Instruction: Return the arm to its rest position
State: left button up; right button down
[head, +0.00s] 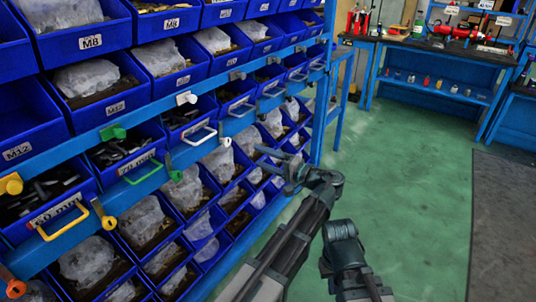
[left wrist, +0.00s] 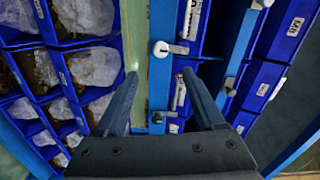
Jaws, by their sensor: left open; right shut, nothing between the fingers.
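My left gripper (head: 272,166) is open and empty in the head view, in front of the lower rows of blue bins. In the left wrist view its two fingers (left wrist: 160,80) stand wide apart, with a rail and blue bins behind the gap. My left arm reaches up from the bottom middle of the head view. My right gripper (head: 340,231) is at the bottom middle, to the right of the left arm, and holds nothing; its fingertips are hard to make out.
A rack of blue bins (head: 92,42) with bagged parts fills the left side. Coloured handles, including a green one (head: 141,167) and a white one (head: 191,135), stick out from its rail. A workbench (head: 440,48) stands at the back right. Green floor (head: 410,190) is clear beside a dark mat (head: 505,220).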

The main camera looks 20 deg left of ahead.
pick_arm(q)
jog(key=s+a+f+n+g+h, duration=0.1)
jog(key=s+a+f+g+h, duration=0.2)
jog(key=f, duration=0.4)
jog(key=s+a+f+g+h, duration=0.1)
jog(key=s+a+f+h, duration=0.1)
jog(key=s+f+h, duration=0.4)
jog(key=s+d+f+n+g+h, duration=0.1)
jog(key=s+d+f+h, duration=0.7)
jog(key=s+f, duration=0.1)
jog(key=s+d+r+m+p, duration=0.1)
jog(key=s+d+r+p, duration=0.1)
jog(key=r+p, duration=0.6)
jog(key=s+d+r+m+p, duration=0.1)
jog(key=d+r+p, duration=0.4)
jog(key=r+p, duration=0.3)
jog(key=s+d+r+m+g+y+p, duration=0.1)
jog(key=d+r+p, duration=0.3)
jog(key=r+p, duration=0.4)
jog(key=shift+s+r+m+p, duration=0.3)
jog(key=shift+s+r+p, duration=0.15)
jog(key=shift+s, duration=0.35)
